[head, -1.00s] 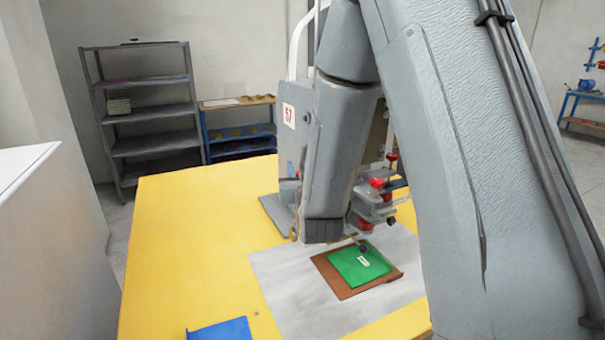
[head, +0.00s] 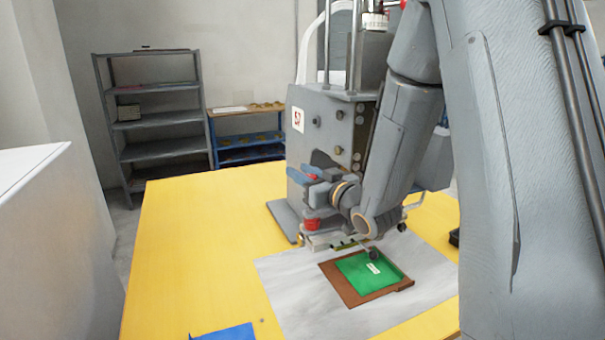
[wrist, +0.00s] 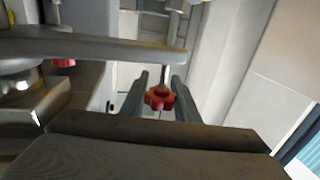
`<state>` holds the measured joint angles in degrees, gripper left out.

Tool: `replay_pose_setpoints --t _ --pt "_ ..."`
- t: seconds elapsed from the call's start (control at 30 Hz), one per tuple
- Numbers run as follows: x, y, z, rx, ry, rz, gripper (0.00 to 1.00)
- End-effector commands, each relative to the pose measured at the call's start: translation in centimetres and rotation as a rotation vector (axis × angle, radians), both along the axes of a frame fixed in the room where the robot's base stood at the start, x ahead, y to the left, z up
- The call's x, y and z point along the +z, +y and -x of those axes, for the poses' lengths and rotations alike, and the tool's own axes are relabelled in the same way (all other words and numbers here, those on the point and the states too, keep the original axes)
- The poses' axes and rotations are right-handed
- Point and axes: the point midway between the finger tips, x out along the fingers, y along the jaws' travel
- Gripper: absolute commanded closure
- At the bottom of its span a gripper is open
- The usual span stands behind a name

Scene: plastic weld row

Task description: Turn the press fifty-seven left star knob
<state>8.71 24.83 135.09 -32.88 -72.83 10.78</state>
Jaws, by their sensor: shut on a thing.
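Press fifty-seven (head: 330,130) is a grey machine with a red 57 on a white label, standing on the yellow table. My gripper (head: 305,173) is at the press's lower front, pointing left, with a bit of red showing between its fingers. In the wrist view a red star knob (wrist: 160,98) on a thin metal stem sits between the two dark fingers of my gripper (wrist: 160,84). The fingers are shut on it from both sides. A second red knob (wrist: 63,63) shows at the left of the wrist view, apart from my gripper.
A green piece (head: 357,280) with a small label lies on a brown plate (head: 344,293) on a grey mat (head: 285,284). A blue sheet (head: 226,332) is at the table's front edge. Grey shelves (head: 157,122) and a blue bench (head: 247,155) stand behind. The yellow table's left side is clear.

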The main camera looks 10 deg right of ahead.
Motion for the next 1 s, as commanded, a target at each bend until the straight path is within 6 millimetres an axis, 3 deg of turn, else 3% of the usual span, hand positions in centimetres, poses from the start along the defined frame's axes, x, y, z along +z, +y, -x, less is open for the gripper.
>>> replay_pose_setpoints --t 0.27,0.3,0.4,0.73,1.0 --pt "0.2 0.0 -0.1 0.000 -0.005 0.000 0.94" --pt "0.2 0.0 -0.1 0.000 -0.005 0.000 0.67" --pt "0.2 0.0 -0.1 0.000 -0.004 -0.001 0.54" --pt "0.1 -0.2 0.3 -0.002 -0.002 0.000 0.54" --pt "0.0 -1.7 3.9 -0.003 -0.003 0.001 0.54"
